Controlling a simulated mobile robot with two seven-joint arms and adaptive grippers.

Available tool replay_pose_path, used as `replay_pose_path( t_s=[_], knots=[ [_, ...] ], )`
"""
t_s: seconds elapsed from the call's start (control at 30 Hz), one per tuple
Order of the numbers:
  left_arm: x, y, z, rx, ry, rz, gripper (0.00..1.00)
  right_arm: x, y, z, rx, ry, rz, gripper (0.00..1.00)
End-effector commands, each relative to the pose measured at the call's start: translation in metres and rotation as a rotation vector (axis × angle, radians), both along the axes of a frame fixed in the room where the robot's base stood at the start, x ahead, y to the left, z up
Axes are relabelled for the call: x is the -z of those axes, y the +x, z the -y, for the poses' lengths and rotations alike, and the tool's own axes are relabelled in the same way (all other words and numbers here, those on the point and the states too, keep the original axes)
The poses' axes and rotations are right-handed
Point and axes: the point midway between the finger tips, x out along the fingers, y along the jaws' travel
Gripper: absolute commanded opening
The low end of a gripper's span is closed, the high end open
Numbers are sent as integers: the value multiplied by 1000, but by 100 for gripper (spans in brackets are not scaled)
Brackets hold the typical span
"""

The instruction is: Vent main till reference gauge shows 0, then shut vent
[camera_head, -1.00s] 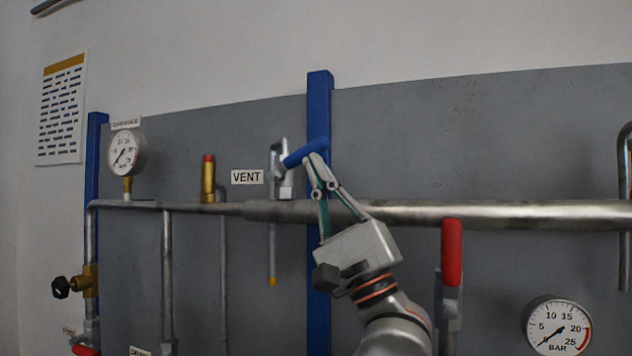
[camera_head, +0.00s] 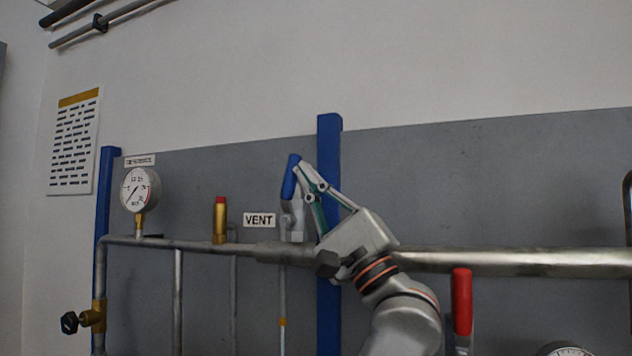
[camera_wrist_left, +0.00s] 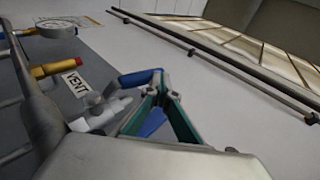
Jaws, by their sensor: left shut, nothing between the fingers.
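The vent valve (camera_head: 293,222) sits on the main pipe (camera_head: 520,262) beside the VENT label (camera_head: 259,220). Its blue lever (camera_head: 290,177) stands steeply upward, tilted slightly. My left gripper (camera_head: 303,168) is shut and empty, its fingertips close against the right side of the lever. In the left wrist view the lever (camera_wrist_left: 138,78) reaches to the fingertips (camera_wrist_left: 165,92); I cannot tell whether they touch. The round white reference gauge (camera_head: 140,190) is at the left; its needle lies along a lower-left line, but the exact reading is too small. My right gripper is not in view.
A brass fitting with a red cap (camera_head: 220,220) stands left of the vent. A blue post (camera_head: 330,210) rises just behind my left gripper. A red lever (camera_head: 462,300) is at right, and another gauge (camera_head: 567,351) is mostly cut off below.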

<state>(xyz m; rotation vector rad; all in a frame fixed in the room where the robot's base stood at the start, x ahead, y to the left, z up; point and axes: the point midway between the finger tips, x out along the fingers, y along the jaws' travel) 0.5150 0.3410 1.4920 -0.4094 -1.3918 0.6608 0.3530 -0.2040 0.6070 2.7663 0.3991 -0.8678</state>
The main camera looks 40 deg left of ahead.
Motion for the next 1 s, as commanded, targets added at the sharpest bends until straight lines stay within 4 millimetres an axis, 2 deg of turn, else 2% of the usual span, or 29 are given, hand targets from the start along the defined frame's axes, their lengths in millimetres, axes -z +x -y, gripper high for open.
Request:
replay_pose_path(
  t_s=[0.17, 0.5, 1.0],
  knots=[
    [-8, -2, -7, 3, -110, 27, 0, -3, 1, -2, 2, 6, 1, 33],
    [-11, -4, -16, 3, -103, 25, 0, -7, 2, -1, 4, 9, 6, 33],
    [-12, -4, -17, 3, -102, 25, 0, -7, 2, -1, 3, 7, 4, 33]
  ],
)
